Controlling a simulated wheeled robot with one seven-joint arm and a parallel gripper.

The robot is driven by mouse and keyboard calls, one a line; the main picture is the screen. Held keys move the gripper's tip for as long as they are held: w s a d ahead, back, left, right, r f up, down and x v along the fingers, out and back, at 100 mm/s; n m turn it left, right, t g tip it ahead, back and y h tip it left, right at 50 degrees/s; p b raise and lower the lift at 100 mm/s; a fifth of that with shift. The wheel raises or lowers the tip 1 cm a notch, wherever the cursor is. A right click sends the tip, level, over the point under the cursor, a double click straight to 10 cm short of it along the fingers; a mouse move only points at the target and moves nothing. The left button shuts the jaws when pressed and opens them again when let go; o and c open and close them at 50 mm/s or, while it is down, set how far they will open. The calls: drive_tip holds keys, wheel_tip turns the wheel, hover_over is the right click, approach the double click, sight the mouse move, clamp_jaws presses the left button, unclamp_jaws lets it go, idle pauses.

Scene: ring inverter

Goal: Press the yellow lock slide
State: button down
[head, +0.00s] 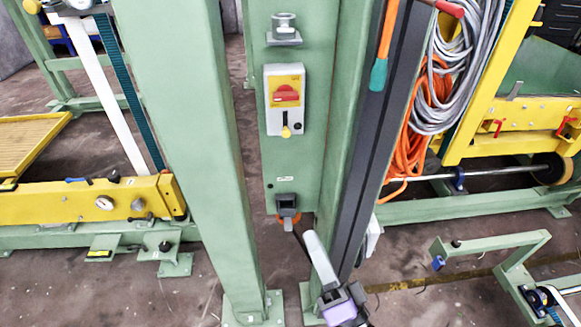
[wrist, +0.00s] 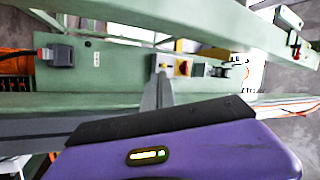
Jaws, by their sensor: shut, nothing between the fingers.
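The switch box (head: 299,112) is pale grey and fixed to a green post, with a red rotary knob (head: 286,93) on a yellow plate. The yellow lock slide (head: 286,131) sits low on the box's face, below a dark slot. In the wrist view, the box (wrist: 183,66) lies turned on its side, and the tip of my gripper partly overlaps its slide end. My gripper (head: 311,238) is a shut, grey, narrow pair of fingers pointing up from the purple wrist. In the head view it is below and right of the slide, apart from it and empty.
A grey socket with an orange part (head: 287,204) sits low on the post. A metal fitting (head: 284,28) projects above the box. A broad green beam (head: 180,90) stands left and a dark rail (head: 362,140) right. Orange and grey cables (head: 410,135) hang at the right.

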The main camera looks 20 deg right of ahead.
drive_tip(key=w+d+f+m+t+h+b, duration=0.2)
drive_tip(key=w+m+h, duration=0.3)
drive_tip(key=m, duration=1.8)
drive_tip(key=w+b, duration=0.1)
drive_tip(key=w, duration=0.3)
drive_tip(key=shift+f+m, duration=0.25)
drive_tip(key=shift+m, duration=0.05)
drive_tip(key=p, duration=0.1)
approach(286, 131)
drive_tip(key=w+d+f, duration=0.2)
drive_tip(key=w+f, duration=0.1)
drive_tip(key=w, duration=0.2)
drive_tip(key=shift+w+a+r+p, duration=0.1)
drive_tip(key=shift+w+r+p, duration=0.15)
drive_tip(key=shift+r+p, duration=0.55)
drive_tip(key=shift+w+a+r+p, duration=0.1)
drive_tip(key=shift+w+r+p, duration=0.15)
drive_tip(key=shift+r, duration=1)
